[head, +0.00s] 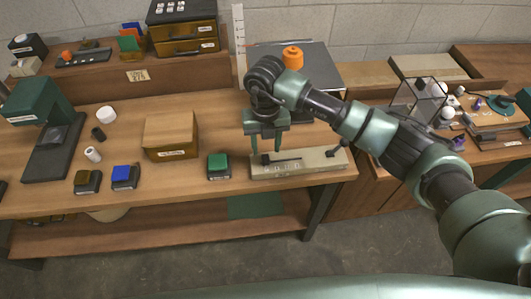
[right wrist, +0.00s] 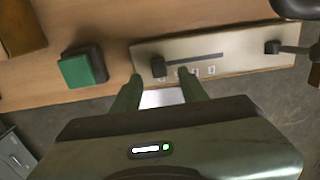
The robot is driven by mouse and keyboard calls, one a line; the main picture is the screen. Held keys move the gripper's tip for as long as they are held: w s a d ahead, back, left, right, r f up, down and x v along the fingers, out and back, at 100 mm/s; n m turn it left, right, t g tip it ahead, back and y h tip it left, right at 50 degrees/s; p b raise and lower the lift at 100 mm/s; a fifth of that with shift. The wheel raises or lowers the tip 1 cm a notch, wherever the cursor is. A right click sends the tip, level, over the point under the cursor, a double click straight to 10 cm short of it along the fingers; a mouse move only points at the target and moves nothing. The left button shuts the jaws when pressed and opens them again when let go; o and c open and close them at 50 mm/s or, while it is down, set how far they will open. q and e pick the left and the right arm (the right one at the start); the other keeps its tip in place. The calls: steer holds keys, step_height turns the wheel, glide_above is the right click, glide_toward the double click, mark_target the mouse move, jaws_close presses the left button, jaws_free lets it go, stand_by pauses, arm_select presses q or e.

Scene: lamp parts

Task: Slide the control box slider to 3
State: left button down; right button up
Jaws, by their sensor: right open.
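The control box (head: 318,160) is a long beige box near the front right edge of the workbench. It also shows in the right wrist view (right wrist: 232,47). Its dark slider knob (right wrist: 158,67) is at the left end of a straight dark slot (right wrist: 200,58). Small pale labels (right wrist: 196,71) sit along the slot; I cannot read them clearly. My right gripper (head: 266,147) points down over the left part of the box, open, with its fingertips (right wrist: 160,77) on either side of the knob in the picture. Contact cannot be told. My left gripper is not in view.
A dark lever (right wrist: 273,47) stands at the box's right end. A green-topped block (head: 218,165) sits just left of the box. A wooden box (head: 170,135) is farther left. An orange knob (head: 293,57) stands behind my right arm. Bare bench lies left of the green block.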

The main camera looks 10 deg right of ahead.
mark_target(265, 157)
steer(key=shift+f+p, duration=0.45)
steer(key=shift+f, duration=2.05)
jaws_close()
